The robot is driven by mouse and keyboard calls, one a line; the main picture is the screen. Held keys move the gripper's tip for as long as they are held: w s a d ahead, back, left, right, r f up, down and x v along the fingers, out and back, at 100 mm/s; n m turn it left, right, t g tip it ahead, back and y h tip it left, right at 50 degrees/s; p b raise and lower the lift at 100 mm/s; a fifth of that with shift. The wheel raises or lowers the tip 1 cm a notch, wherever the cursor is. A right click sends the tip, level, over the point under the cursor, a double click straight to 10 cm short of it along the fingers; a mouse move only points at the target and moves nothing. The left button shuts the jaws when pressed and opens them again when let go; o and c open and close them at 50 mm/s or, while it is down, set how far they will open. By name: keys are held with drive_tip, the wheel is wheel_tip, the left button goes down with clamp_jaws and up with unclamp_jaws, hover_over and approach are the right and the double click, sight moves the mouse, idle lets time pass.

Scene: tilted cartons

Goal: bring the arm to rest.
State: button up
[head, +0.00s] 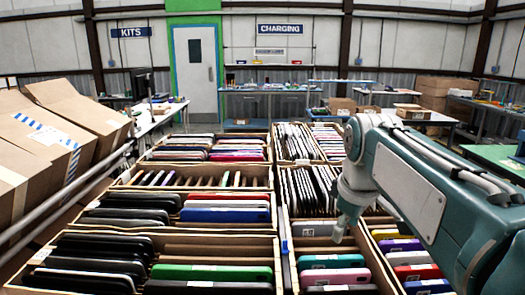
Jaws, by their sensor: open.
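My arm reaches in from the right edge, its teal and grey link sloping up to a joint left of it. From there the white wrist hangs down. My gripper (339,235) is at its lower end, small and pointing down over the cartons right of centre. It looks empty, with nothing seen hanging from it. Its fingers are too small to make out clearly. I cannot tell its exact height above the cartons.
Open cartons (218,237) of upright phone-like items fill the front and middle. Tilted closed cartons (85,108) lean behind a rail (65,210) at left. Workbenches (270,105) stand at the back, and a green table (497,157) at right. Open air lies above the left cartons.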

drive_tip(key=s+f+m+t, duration=0.1)
drive_tip(key=s+f+m, duration=0.3)
drive_tip(key=s+f, duration=0.2)
drive_tip(key=s+f+m+t, duration=0.1)
drive_tip(key=s+f+m, duration=0.3)
drive_tip(key=s, duration=0.7)
wheel_tip(320, 180, down, 2)
drive_tip(key=shift+f, duration=0.25)
drive_tip(key=shift+s, duration=0.15)
